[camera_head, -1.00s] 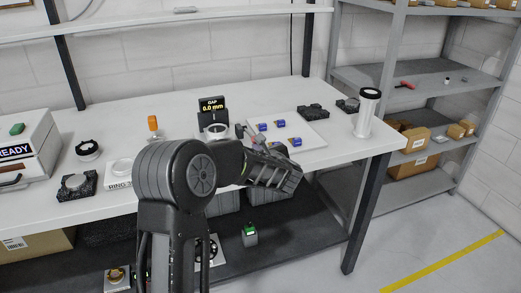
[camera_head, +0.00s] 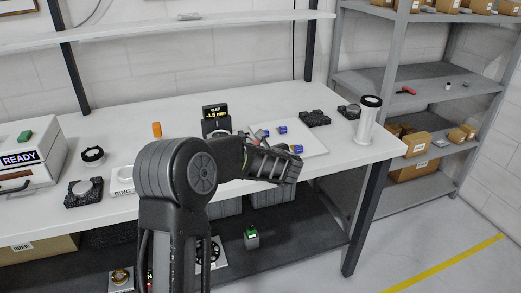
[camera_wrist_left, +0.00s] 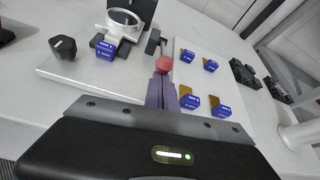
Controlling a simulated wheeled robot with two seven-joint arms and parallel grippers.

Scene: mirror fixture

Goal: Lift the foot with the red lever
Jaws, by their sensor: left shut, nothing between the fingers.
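The red lever shows its round red knob (camera_wrist_left: 164,64) in the left wrist view, just beyond my left gripper's fingertips (camera_wrist_left: 162,84). The fingers are shut with nothing between them; whether they touch the knob I cannot tell. A dark lever arm or post (camera_wrist_left: 153,42) stands behind the knob. The ring-shaped mirror mount (camera_wrist_left: 122,20) stands on the white board (camera_wrist_left: 120,84), with a blue block (camera_wrist_left: 105,50) at its base. In the head view my left arm hides much of the fixture. The foot under the lever is not clearly visible. My right gripper is out of view.
Several blue blocks with brass parts (camera_wrist_left: 188,56) lie on the board around the fingers. A black knob (camera_wrist_left: 63,47) sits at its left. The GAP display (camera_head: 215,112) reads about -1.8 mm. A white cylinder (camera_head: 367,120) stands near the table's right end.

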